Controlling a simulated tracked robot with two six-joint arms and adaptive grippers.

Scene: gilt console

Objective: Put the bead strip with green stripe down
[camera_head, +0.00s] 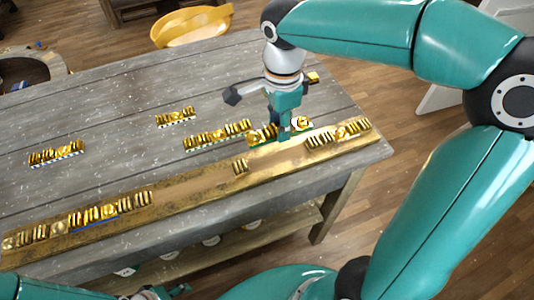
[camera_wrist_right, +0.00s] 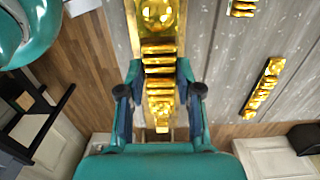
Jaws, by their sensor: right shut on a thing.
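The bead strip with green stripe (camera_head: 262,136) is gold, with its green edge showing low along the front. My right gripper (camera_head: 284,128) points down and is shut on the strip's middle, hiding part of it. The strip sits at the back edge of the long gilt rail (camera_head: 200,192); I cannot tell whether it touches the table. In the right wrist view gold beads (camera_wrist_right: 158,60) run between the two fingers, but I cannot tell the held strip from those behind it. Part of my left arm seems to show at the bottom left; its gripper is unclear.
On the rail sit a blue-striped bead strip (camera_head: 98,215) at left, a short piece (camera_head: 240,166) and a strip at right (camera_head: 338,133). Loose strips lie on the grey table (camera_head: 110,110): left (camera_head: 57,152), back (camera_head: 175,117) and beside my gripper (camera_head: 217,134). A yellow chair (camera_head: 192,27) stands behind.

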